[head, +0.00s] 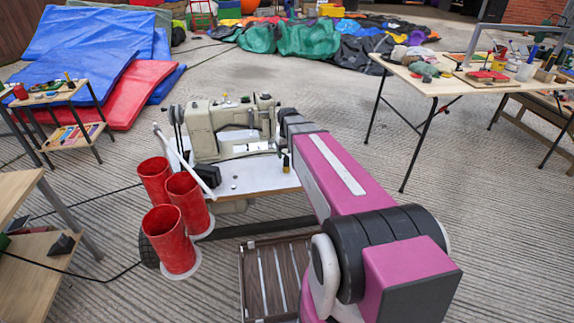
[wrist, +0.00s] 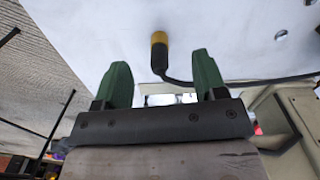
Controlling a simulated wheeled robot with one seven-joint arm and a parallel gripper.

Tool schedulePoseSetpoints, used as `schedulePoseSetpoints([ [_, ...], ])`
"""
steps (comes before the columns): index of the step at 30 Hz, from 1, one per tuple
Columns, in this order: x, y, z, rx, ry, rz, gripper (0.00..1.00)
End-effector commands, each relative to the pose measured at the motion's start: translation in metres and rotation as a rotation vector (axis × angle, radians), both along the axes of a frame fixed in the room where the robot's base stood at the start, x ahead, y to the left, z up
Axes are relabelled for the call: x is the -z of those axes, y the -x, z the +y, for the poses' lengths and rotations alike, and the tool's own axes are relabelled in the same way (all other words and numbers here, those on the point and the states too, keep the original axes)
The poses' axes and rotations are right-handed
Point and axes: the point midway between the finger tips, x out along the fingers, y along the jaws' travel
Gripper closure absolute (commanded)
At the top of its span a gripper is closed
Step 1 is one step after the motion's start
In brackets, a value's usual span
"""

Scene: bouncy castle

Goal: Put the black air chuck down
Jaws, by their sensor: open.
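A small black piece with a yellow end (wrist: 159,56), which looks like the black air chuck, is at the white sewing table top (wrist: 85,25). In the head view the black piece (head: 286,161) shows near the right edge of the table. My gripper (wrist: 160,66) is open, its two green fingers spread apart. In the wrist view the piece appears between the fingertips, with a gap on each side. I cannot tell how far it is from them in depth.
A beige sewing machine (head: 218,130) stands on the table top, close to my arm. Red cylinders (head: 176,240) hang at the table's left front. A wooden worktable with several items (head: 435,88) is at the right. Ribbed floor (head: 350,130) lies open between the tables.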

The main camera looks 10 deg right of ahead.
Motion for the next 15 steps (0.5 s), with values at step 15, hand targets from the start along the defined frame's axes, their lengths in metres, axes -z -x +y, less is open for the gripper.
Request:
schedulePoseSetpoints([
  [15,0.025,-0.047,0.0,-0.034,0.001,0.004,0.35],
])
